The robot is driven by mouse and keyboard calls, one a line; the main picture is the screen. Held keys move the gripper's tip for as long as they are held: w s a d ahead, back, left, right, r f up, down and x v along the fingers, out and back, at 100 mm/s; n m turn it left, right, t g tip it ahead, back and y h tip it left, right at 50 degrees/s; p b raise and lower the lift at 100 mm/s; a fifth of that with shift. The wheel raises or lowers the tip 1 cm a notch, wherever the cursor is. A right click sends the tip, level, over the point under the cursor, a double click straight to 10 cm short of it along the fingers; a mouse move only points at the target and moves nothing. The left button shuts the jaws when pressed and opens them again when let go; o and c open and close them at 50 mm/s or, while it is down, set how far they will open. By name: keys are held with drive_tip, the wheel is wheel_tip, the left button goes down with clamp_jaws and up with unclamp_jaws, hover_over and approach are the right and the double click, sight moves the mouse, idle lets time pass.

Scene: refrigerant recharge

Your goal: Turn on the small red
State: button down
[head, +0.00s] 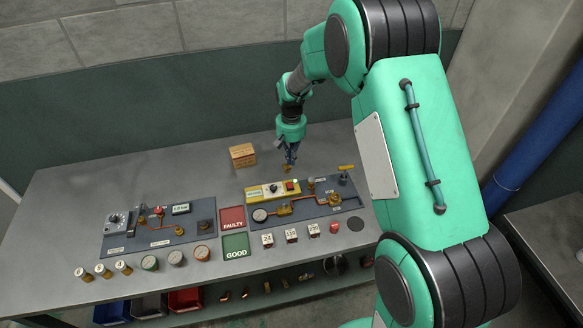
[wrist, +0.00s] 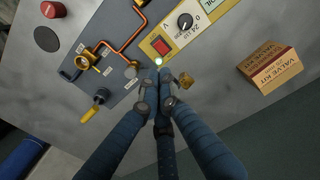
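The small red rocker switch (wrist: 160,45) sits on a yellow box (head: 263,193) with a black dial (wrist: 185,20) beside it; it also shows in the head view (head: 290,185). A small lit pale-green lamp (wrist: 158,61) is at the box's edge by the switch. My gripper (wrist: 158,82) has its blue fingers drawn together, with nothing seen between them. In the wrist view its tips lie just below the lamp and switch. In the head view my gripper (head: 287,166) hangs behind the box. Whether the tips touch anything cannot be told.
A brass part (wrist: 186,81) is close beside the fingertips. A valve kit carton (head: 243,154) stands behind the box. Copper pipes (wrist: 128,45) and a yellow-handled valve (head: 345,170) lie to the right in the head view. The bench behind the panels is mostly clear.

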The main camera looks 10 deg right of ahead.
drive_tip(key=shift+r, duration=1)
drive_tip(key=s+d+r+t+b, duration=0.1)
drive_tip(key=s+r+t, duration=0.1)
drive_tip(key=s+r, duration=0.8)
drive_tip(key=s+d+r+t+b, duration=0.1)
drive_tip(key=s+r+b, duration=0.1)
drive_tip(key=s+r, duration=0.8)
drive_tip(key=s+r+t+b, duration=0.1)
drive_tip(key=s+r, duration=0.1)
drive_tip(key=s, duration=0.8)
drive_tip(key=s+r+t+b, duration=0.1)
drive_tip(key=s+r, duration=0.2)
drive_tip(key=s, duration=0.8)
drive_tip(key=shift+d+t, duration=0.25)
drive_tip(key=shift+t, duration=0.15)
